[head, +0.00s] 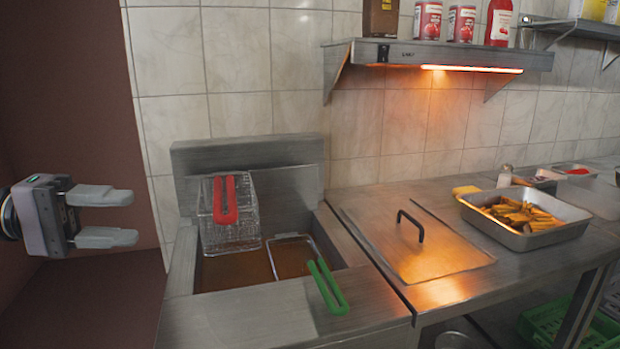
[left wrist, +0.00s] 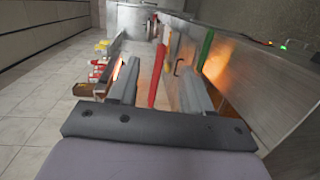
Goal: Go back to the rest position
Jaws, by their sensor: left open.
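My left gripper (head: 120,217) is at the left of the head view, held in the air left of the fryer (head: 250,150). Its two fingers are apart with nothing between them. In the left wrist view the open fingers (left wrist: 160,85) point towards the fryer area. A fry basket with a red handle (head: 226,200) hangs raised at the back of the fryer. A second basket with a green handle (head: 328,287) sits down in the oil. My right gripper does not show in either view.
Right of the fryer is a steel counter with a black-handled lid (head: 430,255) and a tray of fries (head: 528,235). A heated shelf (head: 440,55) with cans and a bottle hangs above. A green crate (head: 560,325) is below the counter. Space around my left gripper looks free.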

